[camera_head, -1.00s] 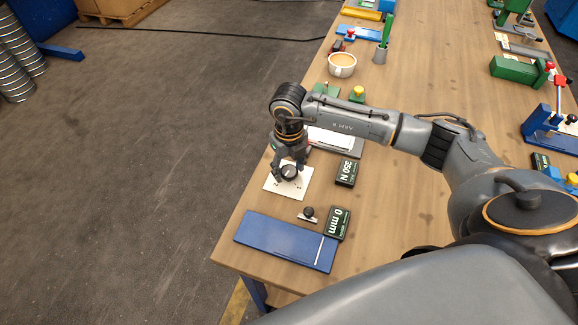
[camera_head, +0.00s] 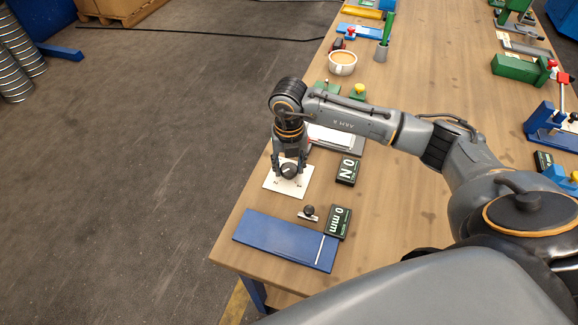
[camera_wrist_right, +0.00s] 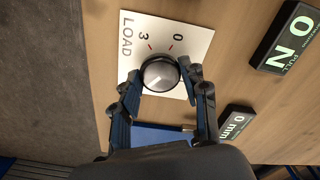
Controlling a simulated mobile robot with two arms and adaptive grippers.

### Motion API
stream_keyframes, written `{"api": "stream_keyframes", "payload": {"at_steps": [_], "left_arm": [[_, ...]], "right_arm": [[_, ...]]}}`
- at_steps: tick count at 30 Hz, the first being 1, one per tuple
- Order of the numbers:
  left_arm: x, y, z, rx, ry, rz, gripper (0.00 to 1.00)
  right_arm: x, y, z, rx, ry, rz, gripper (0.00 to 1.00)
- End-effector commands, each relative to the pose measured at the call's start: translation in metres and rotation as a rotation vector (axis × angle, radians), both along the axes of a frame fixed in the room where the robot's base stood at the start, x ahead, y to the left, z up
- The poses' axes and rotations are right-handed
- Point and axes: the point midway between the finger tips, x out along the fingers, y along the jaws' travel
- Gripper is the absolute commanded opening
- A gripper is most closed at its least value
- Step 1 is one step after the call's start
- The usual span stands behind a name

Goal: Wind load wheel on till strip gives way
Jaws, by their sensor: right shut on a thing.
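The load wheel is a dark round knob (camera_head: 289,171) on a white plate marked LOAD (camera_wrist_right: 133,62), with 0 and 3 printed on it. In the right wrist view, the knob (camera_wrist_right: 159,74) has a light pointer line on its face. My right gripper (camera_wrist_right: 160,78) is shut on the knob, a finger on either side. It also shows from above in the head view (camera_head: 290,165). The pull display (camera_head: 347,171) reads 0 N. I cannot make out the strip; my right arm covers part of the bench behind the wheel. My left gripper is not in view.
A second display (camera_head: 338,221) reads 0 mm, next to a small black knob (camera_head: 309,212). A blue plate (camera_head: 285,241) lies at the near bench end. A cup (camera_head: 342,62) and a green-handled tool (camera_head: 386,38) stand farther back. The bench's left edge is close to the wheel.

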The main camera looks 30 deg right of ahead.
Motion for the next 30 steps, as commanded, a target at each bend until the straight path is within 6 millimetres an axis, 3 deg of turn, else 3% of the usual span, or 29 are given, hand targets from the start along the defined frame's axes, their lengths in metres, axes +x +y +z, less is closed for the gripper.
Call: {"api": "stream_keyframes", "payload": {"at_steps": [13, 30], "left_arm": [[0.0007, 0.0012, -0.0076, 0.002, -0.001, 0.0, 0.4], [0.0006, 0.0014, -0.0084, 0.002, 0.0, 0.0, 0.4]], "right_arm": [[0.0004, 0.0, 0.0003, 0.0, -0.002, -0.272, 0.13], [0.0007, -0.0002, 0.0011, 0.0, -0.002, -0.332, 0.13]]}}
